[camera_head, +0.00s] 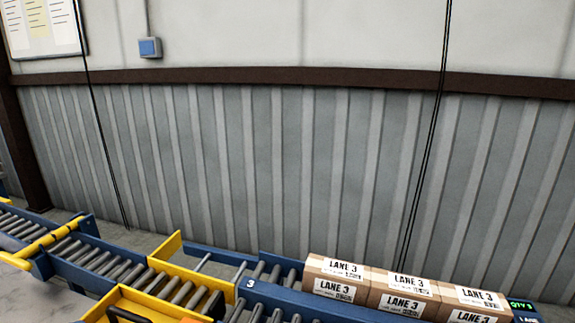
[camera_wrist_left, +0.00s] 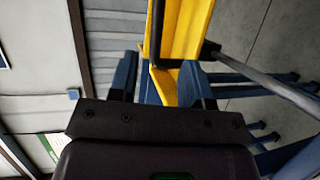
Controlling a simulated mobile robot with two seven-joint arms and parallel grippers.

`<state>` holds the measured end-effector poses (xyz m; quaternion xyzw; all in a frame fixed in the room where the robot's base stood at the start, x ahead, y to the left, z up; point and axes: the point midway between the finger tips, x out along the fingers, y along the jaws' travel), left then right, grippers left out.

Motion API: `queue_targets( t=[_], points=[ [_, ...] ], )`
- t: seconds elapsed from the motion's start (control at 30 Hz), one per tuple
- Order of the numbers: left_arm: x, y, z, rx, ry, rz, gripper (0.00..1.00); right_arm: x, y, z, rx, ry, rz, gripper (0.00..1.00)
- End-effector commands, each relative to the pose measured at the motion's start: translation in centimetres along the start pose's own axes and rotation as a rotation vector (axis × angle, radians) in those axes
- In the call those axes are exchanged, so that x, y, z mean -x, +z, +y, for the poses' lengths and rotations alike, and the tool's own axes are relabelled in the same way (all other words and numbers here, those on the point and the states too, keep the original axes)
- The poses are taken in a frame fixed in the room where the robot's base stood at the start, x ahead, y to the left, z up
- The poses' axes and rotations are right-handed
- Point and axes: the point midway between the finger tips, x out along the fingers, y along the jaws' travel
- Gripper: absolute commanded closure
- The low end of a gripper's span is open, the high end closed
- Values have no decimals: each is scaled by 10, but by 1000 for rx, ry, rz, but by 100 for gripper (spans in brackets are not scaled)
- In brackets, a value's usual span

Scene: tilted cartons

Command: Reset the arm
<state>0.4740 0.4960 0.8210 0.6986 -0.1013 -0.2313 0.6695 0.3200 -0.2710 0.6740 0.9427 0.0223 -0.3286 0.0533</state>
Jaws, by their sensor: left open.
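My left gripper (camera_wrist_left: 158,80) shows in the left wrist view with its two blue fingers apart and nothing between them that I can see it holding. A yellow panel (camera_wrist_left: 186,35) with a black bar lies beyond the fingertips; I cannot tell the gap between them. Neither gripper shows in the head view. My right gripper is in no view.
Cartons labelled LANE 3 (camera_head: 408,284) stand in a row on the blue roller conveyor (camera_head: 262,293) at lower right. Yellow guards (camera_head: 166,252) border the rollers. A ribbed grey wall (camera_head: 260,160) stands behind. Dark cables (camera_head: 428,150) hang before it.

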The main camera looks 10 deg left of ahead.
Motion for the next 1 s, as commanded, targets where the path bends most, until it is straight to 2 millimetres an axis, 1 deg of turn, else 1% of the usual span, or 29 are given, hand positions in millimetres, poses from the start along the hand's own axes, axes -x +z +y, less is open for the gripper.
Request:
queue_targets(
  t=[0.07,0.17,0.27,0.3,0.37,0.47,0.6,0.7,0.83,1.0],
  points=[
    [0,0,-6,-105,-38,-2,56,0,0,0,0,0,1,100],
    [0,5,-19,-315,-115,-37,56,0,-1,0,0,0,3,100],
    [-1,12,-30,-554,-189,-95,56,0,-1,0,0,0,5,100],
    [-2,16,-36,-647,-211,-119,56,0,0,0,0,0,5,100],
    [-4,24,-45,-778,-237,-153,56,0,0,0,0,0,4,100],
    [-6,43,-60,-990,-271,-206,56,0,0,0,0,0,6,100],
    [-8,75,-82,-1264,-303,-261,56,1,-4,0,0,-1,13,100],
    [-9,96,-93,-1418,-325,-283,56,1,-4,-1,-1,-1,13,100],
    [-10,122,-103,-1570,-358,-292,56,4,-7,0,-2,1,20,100],
    [-10,152,-110,-1702,-411,-281,56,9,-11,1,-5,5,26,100]
  ],
)
